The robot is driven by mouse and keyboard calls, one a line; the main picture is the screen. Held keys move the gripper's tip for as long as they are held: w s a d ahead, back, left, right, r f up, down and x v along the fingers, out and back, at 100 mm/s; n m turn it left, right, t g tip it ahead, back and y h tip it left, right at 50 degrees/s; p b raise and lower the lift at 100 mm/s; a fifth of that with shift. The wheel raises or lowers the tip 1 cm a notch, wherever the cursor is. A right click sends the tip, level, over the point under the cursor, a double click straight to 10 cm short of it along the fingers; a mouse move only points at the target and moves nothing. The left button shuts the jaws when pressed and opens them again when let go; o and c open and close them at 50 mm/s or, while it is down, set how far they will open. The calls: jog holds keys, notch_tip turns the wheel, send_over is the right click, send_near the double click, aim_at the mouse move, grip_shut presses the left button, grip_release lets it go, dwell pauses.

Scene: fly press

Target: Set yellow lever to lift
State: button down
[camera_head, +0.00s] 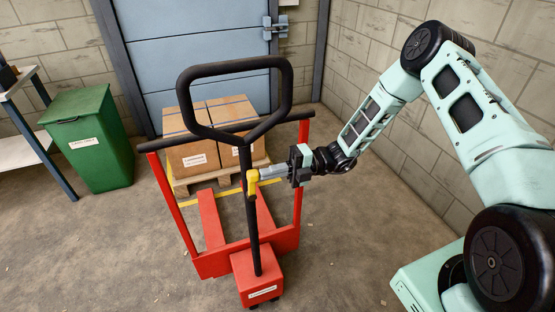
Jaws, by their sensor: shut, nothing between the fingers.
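The yellow lever (253,182) sits on the dark upright shaft of the red pallet jack (258,278), below the black loop handle (185,103). My gripper (262,174) reaches in from the right. Its fingers are shut with nothing between them, and their tips are at the lever's right side. They look very close to or touching it; I cannot tell which. The lever's exact setting is too small to read, and the fingers hide part of its right side.
A pallet (181,187) with cardboard boxes (192,157) stands behind the jack, before a blue door (185,50). A green bin (92,150) and a bench (18,152) stand at the left. The red side posts flank the shaft. Floor at right is clear.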

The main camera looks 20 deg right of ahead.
aim_at(256, 172)
jog(key=a+r+h+p, duration=0.1)
jog(key=h+p, duration=0.1)
jog(key=shift+a+r+p, duration=0.3)
jog(key=shift+r+p, duration=0.1)
jog(key=shift+a+r+h+p, duration=0.1)
jog(key=shift+a+h+p, duration=0.65)
jog(key=shift+p, duration=0.35)
jog(key=shift+a+h+p, duration=0.25)
jog(key=shift+h+p, duration=0.1)
jog(key=shift+h, duration=0.1)
jog(key=shift+f, duration=0.4)
jog(key=shift+r, duration=0.1)
jog(key=shift+r+p, duration=0.7)
jog(key=shift+r, duration=0.1)
